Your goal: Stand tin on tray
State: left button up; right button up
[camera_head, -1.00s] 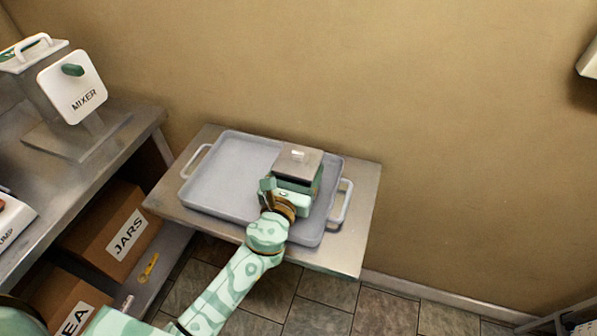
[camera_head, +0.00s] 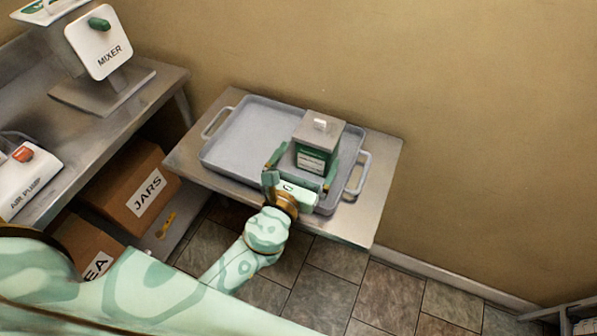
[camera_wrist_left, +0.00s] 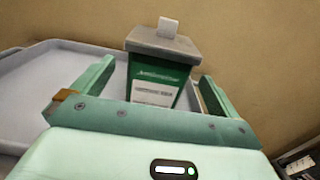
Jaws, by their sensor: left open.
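The tin (camera_head: 317,143) is a green box with a white label and a grey lid with a pale knob. It stands upright on the right part of the grey tray (camera_head: 232,137). My left gripper (camera_head: 303,168) is open at the near side of the tin, with a finger out to each side. In the left wrist view the tin (camera_wrist_left: 160,77) stands beyond the palm, between the two open fingers, with gaps at both sides. The tin's base is hidden by my gripper there. My right gripper is not in view.
The tray lies on a metal side table (camera_head: 365,215) against the wall. To the left, a workbench holds a mixer (camera_head: 100,45) and an air pump (camera_head: 25,178). A JARS box (camera_head: 135,185) is on the shelf below. The tray's left part is empty.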

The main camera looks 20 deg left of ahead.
pick_arm(q)
jog(key=s, duration=0.5)
jog(key=shift+a, duration=0.1)
